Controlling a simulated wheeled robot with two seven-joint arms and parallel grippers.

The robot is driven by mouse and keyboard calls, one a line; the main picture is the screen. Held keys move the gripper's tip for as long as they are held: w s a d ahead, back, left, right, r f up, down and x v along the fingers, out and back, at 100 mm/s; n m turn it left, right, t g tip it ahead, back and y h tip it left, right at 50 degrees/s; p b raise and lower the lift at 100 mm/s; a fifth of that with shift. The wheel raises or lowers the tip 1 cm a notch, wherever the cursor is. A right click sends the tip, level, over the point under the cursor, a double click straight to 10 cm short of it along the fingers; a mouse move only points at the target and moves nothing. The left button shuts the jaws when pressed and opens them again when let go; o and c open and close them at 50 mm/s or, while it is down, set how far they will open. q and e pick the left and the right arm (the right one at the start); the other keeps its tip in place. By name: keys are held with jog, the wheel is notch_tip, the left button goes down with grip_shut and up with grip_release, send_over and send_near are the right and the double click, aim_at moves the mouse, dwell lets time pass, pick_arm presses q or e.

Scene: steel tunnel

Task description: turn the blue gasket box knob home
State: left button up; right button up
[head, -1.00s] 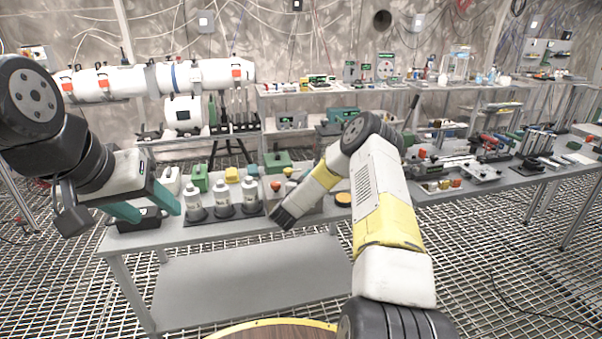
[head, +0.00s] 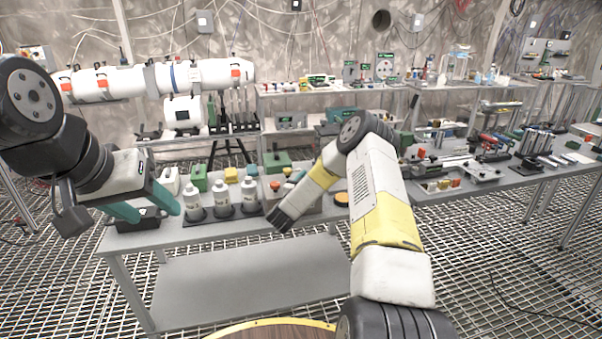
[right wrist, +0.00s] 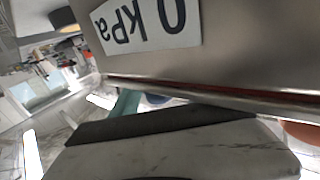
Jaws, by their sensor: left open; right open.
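A grey metal box (head: 312,208) stands on the near bench, mostly hidden behind my right forearm. A small red knob (head: 275,185) shows at its left. In the right wrist view a metal face with an upside-down "0 kPa" label (right wrist: 150,22) fills the top. A small part of a blue round thing (right wrist: 157,98) shows below its edge, and an orange-red one (right wrist: 299,131) lies at the right. I cannot tell if the blue one is the knob. My right gripper (head: 281,221) is close against the box; its fingertips are mostly hidden.
Several white bottles (head: 222,196) stand on the bench between my grippers. Green blocks (head: 199,177) and a yellow block (head: 231,174) sit behind them. The lower shelf (head: 240,285) is bare.

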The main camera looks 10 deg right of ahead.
jog(key=v, duration=0.6)
jog(key=shift+s+a, duration=0.2)
jog(key=shift+s, duration=0.1)
